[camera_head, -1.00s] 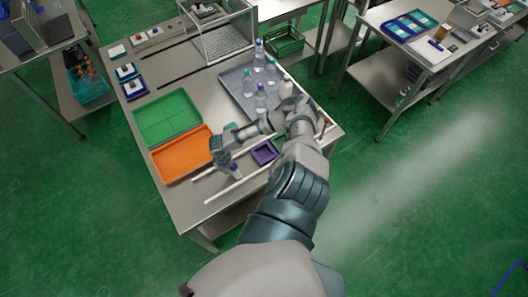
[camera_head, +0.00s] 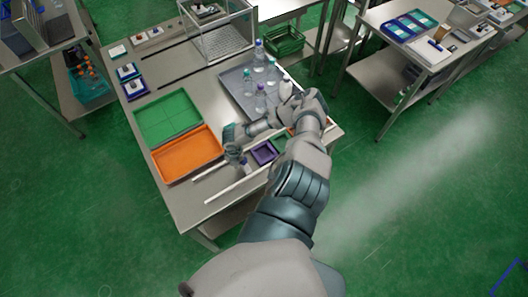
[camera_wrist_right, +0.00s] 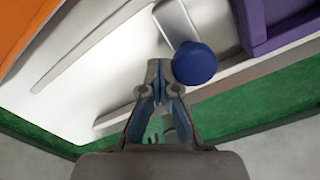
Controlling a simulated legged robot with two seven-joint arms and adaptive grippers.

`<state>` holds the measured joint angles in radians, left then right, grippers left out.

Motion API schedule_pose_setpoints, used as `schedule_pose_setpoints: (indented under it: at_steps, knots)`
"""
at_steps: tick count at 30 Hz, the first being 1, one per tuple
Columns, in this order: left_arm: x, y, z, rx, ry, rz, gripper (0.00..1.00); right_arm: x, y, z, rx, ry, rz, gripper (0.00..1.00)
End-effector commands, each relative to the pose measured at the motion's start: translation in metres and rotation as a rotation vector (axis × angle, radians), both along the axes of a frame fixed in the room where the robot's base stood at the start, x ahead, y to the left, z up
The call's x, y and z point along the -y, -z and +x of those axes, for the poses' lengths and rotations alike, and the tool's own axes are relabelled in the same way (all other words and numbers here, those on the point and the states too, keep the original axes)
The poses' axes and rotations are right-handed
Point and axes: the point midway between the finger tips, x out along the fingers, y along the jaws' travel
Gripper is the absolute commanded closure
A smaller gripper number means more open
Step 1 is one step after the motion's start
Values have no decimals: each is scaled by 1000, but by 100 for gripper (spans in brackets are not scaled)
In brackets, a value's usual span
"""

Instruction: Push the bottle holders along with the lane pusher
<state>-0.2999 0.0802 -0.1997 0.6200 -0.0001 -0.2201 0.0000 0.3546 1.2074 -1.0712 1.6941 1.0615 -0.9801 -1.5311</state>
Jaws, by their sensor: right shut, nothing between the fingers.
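The lane runs between two white rails (camera_head: 238,186) at the front of the table. The lane pusher is a pale piece with a round blue knob (camera_wrist_right: 195,63), seen close in the right wrist view. A purple square bottle holder (camera_head: 263,152) sits in the lane to the right of the pusher; its wall also shows in the wrist view (camera_wrist_right: 258,22). A dark green holder (camera_head: 281,143) is farther along, partly hidden by my arm. My right gripper (camera_wrist_right: 160,66) is shut and empty, its fingertips beside the knob; I cannot tell whether they touch. My left gripper is out of view.
An orange tray (camera_head: 187,154) and a green tray (camera_head: 168,117) lie left of the lane. A grey tray (camera_head: 236,82) with several clear bottles stands behind my right arm. A clear-walled case (camera_head: 222,37) is at the back.

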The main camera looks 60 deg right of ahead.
Motion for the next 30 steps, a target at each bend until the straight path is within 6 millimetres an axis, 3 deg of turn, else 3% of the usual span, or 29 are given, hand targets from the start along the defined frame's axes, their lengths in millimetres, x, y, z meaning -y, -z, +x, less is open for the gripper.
schedule_pose_setpoints:
  at_steps: [30]
  knots:
    - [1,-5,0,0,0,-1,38,45,0,-28,-3,1,-4,100]
